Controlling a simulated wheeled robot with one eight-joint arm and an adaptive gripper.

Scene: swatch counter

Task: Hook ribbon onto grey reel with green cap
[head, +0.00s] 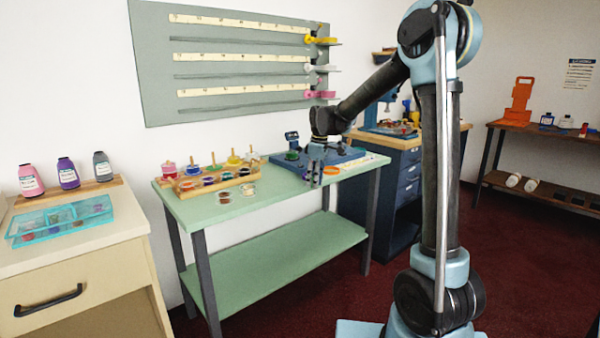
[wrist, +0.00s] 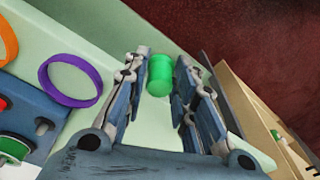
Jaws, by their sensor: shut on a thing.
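My gripper (head: 315,170) is over the right part of the green table (head: 265,195). In the wrist view its fingers (wrist: 160,82) are closed around a green cylinder (wrist: 160,70), held near the tips over the pale green tabletop. I cannot tell whether this is the ribbon or a cap. A green-topped round piece (head: 292,155) sits on the blue board (head: 345,158); a similar one shows at the lower left of the wrist view (wrist: 15,147). The grey reel cannot be picked out for sure.
A purple ring (wrist: 75,80) and an orange ring (wrist: 4,40) lie left of my fingers. A wooden rack (head: 185,190) of colored reels stands on the table's left. A grey wall board (head: 240,70) has colored rolls at its right edge.

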